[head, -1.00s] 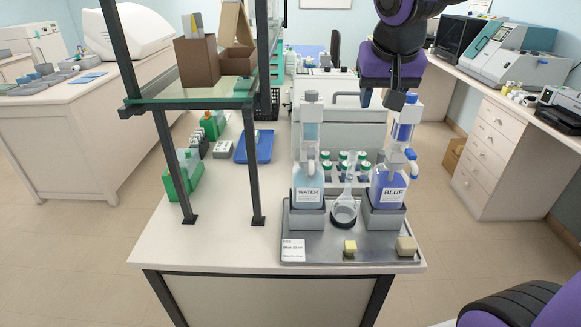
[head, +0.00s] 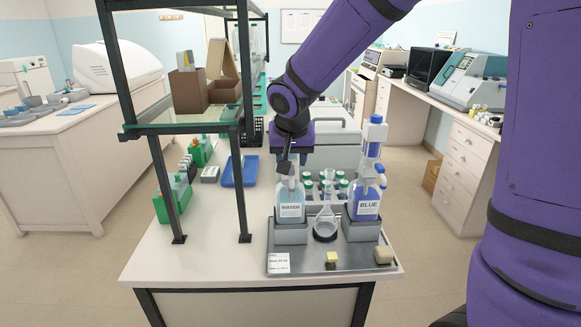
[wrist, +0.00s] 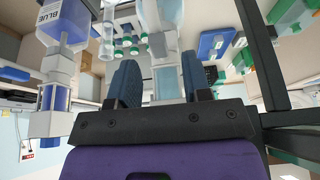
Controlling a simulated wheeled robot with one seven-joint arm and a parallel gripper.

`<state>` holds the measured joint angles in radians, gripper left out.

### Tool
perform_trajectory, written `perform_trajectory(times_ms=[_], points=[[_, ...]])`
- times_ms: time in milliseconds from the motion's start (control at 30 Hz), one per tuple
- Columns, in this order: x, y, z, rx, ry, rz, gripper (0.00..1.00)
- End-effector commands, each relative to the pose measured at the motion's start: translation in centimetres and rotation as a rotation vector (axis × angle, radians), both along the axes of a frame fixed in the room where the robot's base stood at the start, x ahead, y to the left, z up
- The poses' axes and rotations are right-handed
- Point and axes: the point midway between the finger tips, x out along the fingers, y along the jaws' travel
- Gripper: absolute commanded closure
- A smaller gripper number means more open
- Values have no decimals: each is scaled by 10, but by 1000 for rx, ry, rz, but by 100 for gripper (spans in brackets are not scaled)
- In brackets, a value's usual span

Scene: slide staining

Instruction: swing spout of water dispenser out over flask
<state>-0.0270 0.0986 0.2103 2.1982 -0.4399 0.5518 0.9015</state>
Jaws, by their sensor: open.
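The water dispenser (head: 291,208) is a clear bottle of pale blue liquid labelled WATER, upright in a grey holder on the metal tray. My gripper (head: 284,166) is at its top and hides its upper part in the head view. In the wrist view my open fingers (wrist: 160,82) stand either side of the dispenser's pale, clear upper body (wrist: 167,80). I cannot tell whether they touch it. The spout cannot be made out clearly. The clear flask (head: 325,222) stands upright in a dark ring, right of the water dispenser.
The blue dispenser (head: 367,203) stands right of the flask and also shows in the wrist view (wrist: 62,25). Several green-capped bottles stand behind the flask. A dark-framed shelf (head: 243,130) is close on the left. Two small blocks lie at the tray's (head: 300,264) front.

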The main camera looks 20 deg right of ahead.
Motion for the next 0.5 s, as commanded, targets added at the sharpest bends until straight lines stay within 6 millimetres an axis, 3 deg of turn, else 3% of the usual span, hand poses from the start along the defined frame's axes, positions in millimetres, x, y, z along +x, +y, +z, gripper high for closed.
perform_trajectory(times_ms=[200,500], points=[[10,-4,-25,0,1,-1,55],[12,-4,-33,0,0,-1,55]])
